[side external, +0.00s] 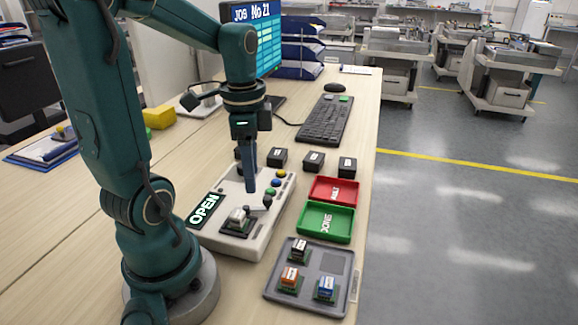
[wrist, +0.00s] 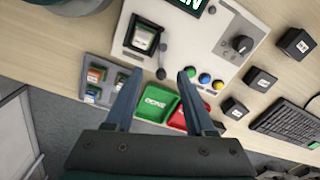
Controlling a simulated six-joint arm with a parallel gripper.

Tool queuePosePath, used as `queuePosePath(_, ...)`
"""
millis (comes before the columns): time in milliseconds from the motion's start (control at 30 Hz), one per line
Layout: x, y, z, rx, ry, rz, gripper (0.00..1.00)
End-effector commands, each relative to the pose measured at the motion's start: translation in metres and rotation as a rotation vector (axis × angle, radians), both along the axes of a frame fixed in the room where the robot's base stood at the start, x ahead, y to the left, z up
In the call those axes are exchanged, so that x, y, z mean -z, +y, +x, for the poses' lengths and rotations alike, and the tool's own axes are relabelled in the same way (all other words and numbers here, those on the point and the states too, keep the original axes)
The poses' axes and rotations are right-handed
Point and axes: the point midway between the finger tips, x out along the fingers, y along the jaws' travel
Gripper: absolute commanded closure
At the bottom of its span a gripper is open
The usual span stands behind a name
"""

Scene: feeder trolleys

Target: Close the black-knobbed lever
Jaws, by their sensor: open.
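The pale test fixture (side external: 235,243) lies on the bench, with a lit sign (side external: 204,208) reading OPEN. A socket (side external: 238,222) on it holds a small light part. The lever's black knob (side external: 267,201) is beside the socket; it also shows in the wrist view (wrist: 161,73). There its short arm runs up from the knob along the socket's right side. My gripper (side external: 249,188) points down over the fixture. In the wrist view my gripper's open fingers (wrist: 159,76) appear on either side of the knob, with nothing held. Whether they are down at knob height cannot be told.
A dark rotary knob (wrist: 241,44) is further right. Green (side external: 325,238) and red (side external: 350,183) trays and a grey parts tray (side external: 275,291) lie beside the fixture.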

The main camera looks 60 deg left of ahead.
Motion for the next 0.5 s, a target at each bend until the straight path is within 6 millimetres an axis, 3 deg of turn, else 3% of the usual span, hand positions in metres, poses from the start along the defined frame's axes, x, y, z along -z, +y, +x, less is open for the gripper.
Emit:
queuePosePath(133,0.002,-0.002,0.024,-0.033,0.01,-0.01,0.45)
queuePosePath(500,0.039,-0.006,0.025,-0.01,0.028,-0.019,0.45)
